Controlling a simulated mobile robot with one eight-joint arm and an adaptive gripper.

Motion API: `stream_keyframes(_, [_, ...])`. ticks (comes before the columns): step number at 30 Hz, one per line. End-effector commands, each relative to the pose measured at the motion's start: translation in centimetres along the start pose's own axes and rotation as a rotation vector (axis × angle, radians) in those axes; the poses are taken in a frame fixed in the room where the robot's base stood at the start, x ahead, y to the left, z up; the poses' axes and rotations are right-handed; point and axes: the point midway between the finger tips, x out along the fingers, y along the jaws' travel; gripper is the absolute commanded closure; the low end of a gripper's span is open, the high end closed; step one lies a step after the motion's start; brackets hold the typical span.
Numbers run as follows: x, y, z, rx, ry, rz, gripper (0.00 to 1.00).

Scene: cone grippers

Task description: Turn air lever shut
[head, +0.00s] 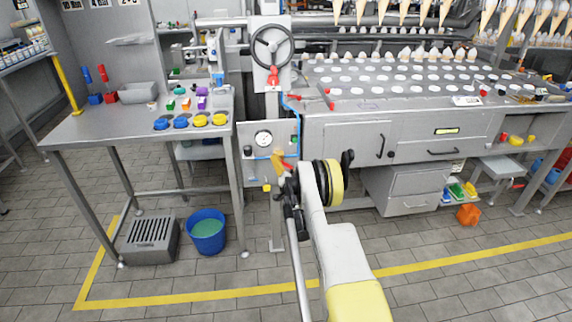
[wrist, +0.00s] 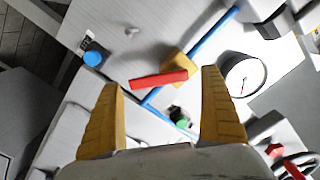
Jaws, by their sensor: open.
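The air lever is a red handle (wrist: 160,78) on a yellow valve body (wrist: 181,65) in the wrist view. The valve sits on a thin blue pipe (wrist: 215,32), and the handle lies at a slant across the pipe's line. My gripper (wrist: 162,84) is open, with one yellow finger on each side of the handle. The fingers look clear of it; how far away it is cannot be told. In the head view my gripper (head: 280,161) is in front of the valve panel (head: 250,150) and hides most of the valve.
A round gauge (wrist: 243,75) is right of the valve, a green button (wrist: 182,122) below it, and a blue knob (wrist: 93,58) to its left. A steel table (head: 110,125) stands left, a drawered machine (head: 345,135) right.

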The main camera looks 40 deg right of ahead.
Motion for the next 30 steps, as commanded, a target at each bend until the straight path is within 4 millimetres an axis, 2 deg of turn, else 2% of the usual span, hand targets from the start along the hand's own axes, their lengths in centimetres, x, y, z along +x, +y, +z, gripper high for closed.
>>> stream_keyframes(5, [-1.3,0.0,0.0,-0.001,0.0,0.0,0.08])
stream_keyframes(12, [-5.6,0.0,0.0,0.0,0.0,0.0,0.08])
stream_keyframes(15, [-6.8,0.0,0.0,0.0,0.0,0.0,0.08])
stream_keyframes(25, [-7.5,0.0,0.0,0.0,0.0,0.001,0.08])
stream_keyframes(26, [-7.5,0.0,0.0,0.0,0.0,0.0,0.11])
stream_keyframes(30, [-7.6,-0.2,-0.1,-0.047,-0.005,-0.003,0.54])
